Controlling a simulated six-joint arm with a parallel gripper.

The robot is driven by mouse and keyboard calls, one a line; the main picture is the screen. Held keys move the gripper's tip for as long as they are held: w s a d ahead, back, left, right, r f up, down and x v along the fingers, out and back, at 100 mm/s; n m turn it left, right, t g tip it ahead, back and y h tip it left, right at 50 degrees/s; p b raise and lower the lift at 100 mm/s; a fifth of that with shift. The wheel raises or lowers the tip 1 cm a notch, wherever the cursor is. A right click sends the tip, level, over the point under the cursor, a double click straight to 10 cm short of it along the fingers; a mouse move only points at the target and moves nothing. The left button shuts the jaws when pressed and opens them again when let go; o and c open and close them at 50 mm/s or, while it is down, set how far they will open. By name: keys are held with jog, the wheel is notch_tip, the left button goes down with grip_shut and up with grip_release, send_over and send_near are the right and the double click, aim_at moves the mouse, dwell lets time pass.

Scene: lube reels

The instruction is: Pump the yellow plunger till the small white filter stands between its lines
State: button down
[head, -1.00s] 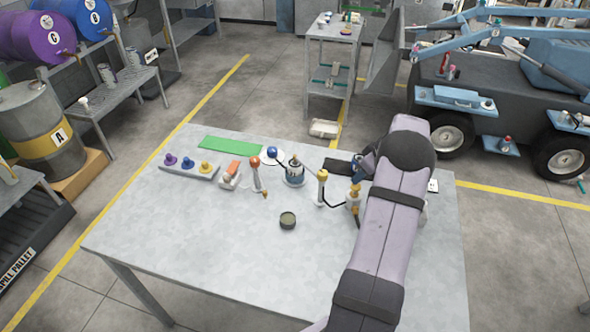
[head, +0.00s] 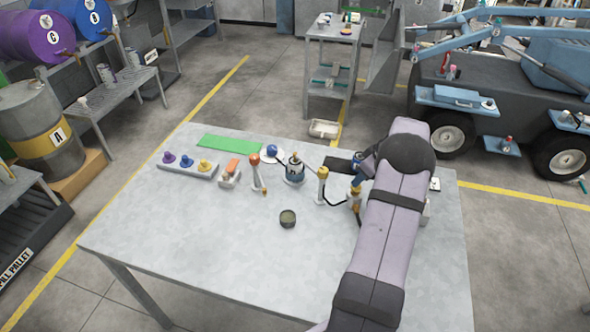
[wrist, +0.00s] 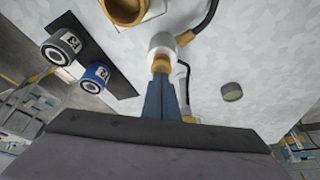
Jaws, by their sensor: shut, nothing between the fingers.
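The yellow plunger (wrist: 161,64) tops a white cylindrical body (wrist: 163,45) in the wrist view. In the head view the yellow part (head: 355,192) shows at the right of the table, partly behind my arm. My gripper (wrist: 161,76) is shut and empty, its blue fingertips at the plunger's top. They look to be touching it, but a small gap cannot be ruled out. My gripper (head: 357,183) is partly hidden by my arm in the head view. I cannot make out the small white filter's lines or any level.
A dark round tin (head: 287,218) sits in front. In the wrist view, grey (wrist: 62,46) and blue (wrist: 94,77) labelled canisters are at the left.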

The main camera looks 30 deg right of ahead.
jog(key=shift+f, duration=0.5)
jog(key=shift+r, duration=0.15)
notch_tip(320, 180, up, 7)
jog(key=p, duration=0.3)
jog(key=shift+r, duration=0.15)
dwell(0.4)
dwell(1.3)
